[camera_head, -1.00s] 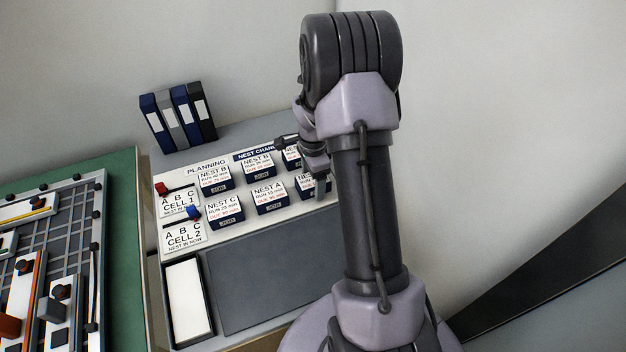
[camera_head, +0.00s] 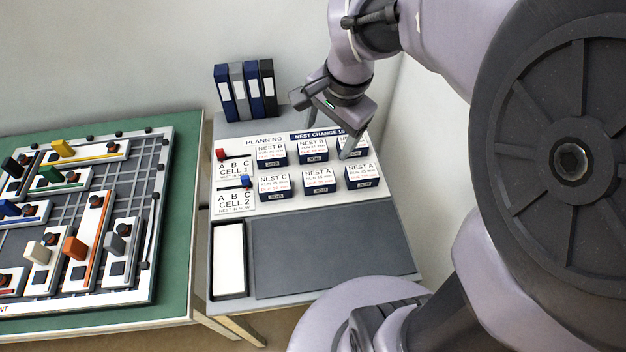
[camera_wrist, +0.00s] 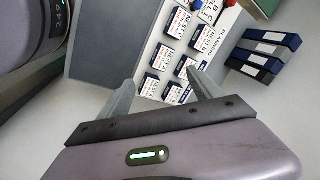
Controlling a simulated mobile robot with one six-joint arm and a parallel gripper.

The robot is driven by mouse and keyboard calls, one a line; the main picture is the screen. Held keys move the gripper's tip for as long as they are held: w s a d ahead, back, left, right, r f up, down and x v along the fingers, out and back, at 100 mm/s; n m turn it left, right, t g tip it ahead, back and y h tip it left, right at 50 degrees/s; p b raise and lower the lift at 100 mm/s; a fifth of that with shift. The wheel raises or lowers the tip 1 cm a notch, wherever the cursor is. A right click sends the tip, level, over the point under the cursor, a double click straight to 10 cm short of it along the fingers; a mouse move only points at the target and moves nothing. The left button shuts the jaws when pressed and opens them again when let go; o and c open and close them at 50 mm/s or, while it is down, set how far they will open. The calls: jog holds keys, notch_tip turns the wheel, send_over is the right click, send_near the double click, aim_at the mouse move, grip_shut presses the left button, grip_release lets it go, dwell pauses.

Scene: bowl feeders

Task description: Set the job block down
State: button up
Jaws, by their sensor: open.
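Several dark blue job blocks with white labelled faces stand in two rows on the planning board (camera_head: 300,208). The upper row has two marked NEST B, (camera_head: 271,154) and (camera_head: 313,151), and a third (camera_head: 352,144) partly hidden behind a gripper finger. The lower row has NEST C (camera_head: 274,187), NEST A (camera_head: 319,181) and a block at the right end (camera_head: 361,177). My gripper (camera_head: 329,138) is open above the upper right blocks. In the wrist view my gripper (camera_wrist: 160,82) has its fingers spread, with no block visibly held; blocks show beyond them.
A white tray (camera_head: 230,258) and a bare grey mat (camera_head: 330,255) lie in front. Binders (camera_head: 245,91) stand behind. A green table (camera_head: 180,215) with fixtures is left.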

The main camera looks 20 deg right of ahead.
jog(key=s+a+r+n+t+y, duration=0.1)
jog(key=s+a+r+n, duration=0.3)
jog(key=s+a+n, duration=0.4)
jog(key=s+a+t, duration=0.1)
jog(key=s+a, duration=0.2)
jog(key=s, duration=0.2)
jog(key=shift+s+n+t+y, duration=0.25)
jog(key=shift+n+t+y, duration=0.15)
jog(key=shift+f+b, duration=0.85)
